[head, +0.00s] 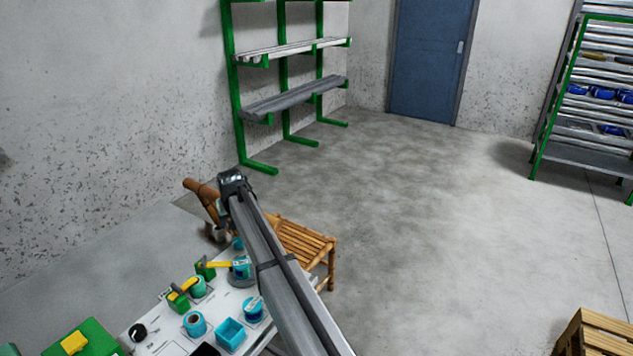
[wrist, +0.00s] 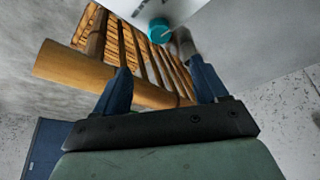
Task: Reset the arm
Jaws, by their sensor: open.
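My gripper (wrist: 161,75) shows in the wrist view with its two blue fingers spread apart. Nothing is between the fingers. A slatted bamboo chair (wrist: 125,50) fills the view beyond them, apart from the fingers as far as I can tell. In the head view my arm reaches up from the bottom middle, and its end is above the bamboo chair (head: 303,243) beside the table. The fingers are not clear in the head view. No blue cable can be made out for sure.
The white table (head: 160,325) at the lower left carries teal containers (head: 230,333), green blocks and yellow-handled tools. A green shelf rack (head: 240,105) stands at the wall. Another rack (head: 540,150) is at the right, with a wooden crate (head: 600,335) below. The middle floor is clear.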

